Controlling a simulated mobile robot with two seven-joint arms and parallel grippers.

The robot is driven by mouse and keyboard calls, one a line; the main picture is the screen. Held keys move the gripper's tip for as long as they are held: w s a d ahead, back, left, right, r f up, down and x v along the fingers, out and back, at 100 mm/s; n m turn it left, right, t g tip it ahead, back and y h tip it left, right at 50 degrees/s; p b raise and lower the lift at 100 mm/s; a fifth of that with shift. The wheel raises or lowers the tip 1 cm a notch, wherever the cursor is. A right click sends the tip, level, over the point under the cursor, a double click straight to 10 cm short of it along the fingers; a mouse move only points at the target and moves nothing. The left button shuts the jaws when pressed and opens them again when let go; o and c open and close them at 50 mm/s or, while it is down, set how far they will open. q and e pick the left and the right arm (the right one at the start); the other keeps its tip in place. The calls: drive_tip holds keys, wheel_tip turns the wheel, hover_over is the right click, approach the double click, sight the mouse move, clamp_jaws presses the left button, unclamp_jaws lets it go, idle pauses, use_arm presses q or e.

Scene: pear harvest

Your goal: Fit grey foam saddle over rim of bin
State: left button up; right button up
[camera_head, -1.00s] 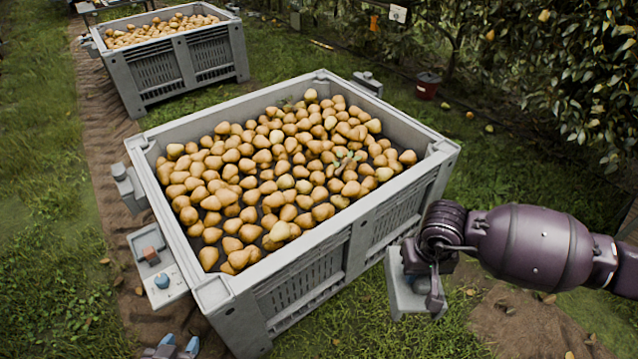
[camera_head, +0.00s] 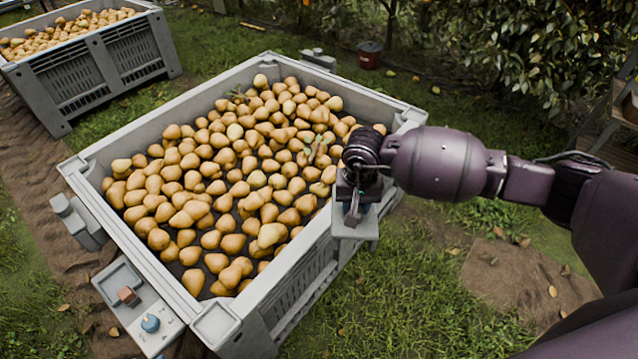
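The large grey bin (camera_head: 100,160), full of pears, stands in the middle of the head view. My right gripper (camera_head: 352,208) is at the bin's right-hand long rim, with the arm coming in from the right. It appears shut on the grey foam saddle (camera_head: 354,228), a pale block below the fingers. The saddle overlaps the outer edge of this rim in the picture. I cannot tell whether it touches or straddles the rim, as the gripper hides its upper part. My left gripper is not in view.
A grey fitting (camera_head: 82,222) hangs at the bin's left rim, and another grey fitting (camera_head: 318,60) is at the far rim. A second pear bin (camera_head: 95,70) stands behind left. Grass right of the bin is open.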

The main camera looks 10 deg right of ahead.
drive_tip(key=w+a+f+m+b, duration=0.2)
drive_tip(key=w+f+m+b, duration=0.15)
drive_tip(key=w, duration=0.35)
drive_tip(key=w+a+f+m+b, duration=0.2)
drive_tip(key=w+f+m+b, duration=0.15)
drive_tip(key=w, duration=0.25)
drive_tip(key=shift+w+d+f+b, duration=0.15)
drive_tip(key=shift+f+b, duration=0.35)
drive_tip(key=shift+f, duration=1.45)
drive_tip(key=shift+w+d+f+b, duration=0.15)
drive_tip(key=shift+f+b, duration=0.35)
drive_tip(key=shift+f, duration=1.45)
drive_tip(key=shift+a+f+b, duration=0.1)
drive_tip(key=shift+f+b, duration=0.55)
drive_tip(key=shift+f, duration=1.3)
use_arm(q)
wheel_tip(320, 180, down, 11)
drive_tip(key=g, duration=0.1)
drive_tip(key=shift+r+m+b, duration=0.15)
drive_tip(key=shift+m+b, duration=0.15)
use_arm(e)
drive_tip(key=shift+w+f, duration=0.1)
drive_tip(key=shift+f, duration=0.2)
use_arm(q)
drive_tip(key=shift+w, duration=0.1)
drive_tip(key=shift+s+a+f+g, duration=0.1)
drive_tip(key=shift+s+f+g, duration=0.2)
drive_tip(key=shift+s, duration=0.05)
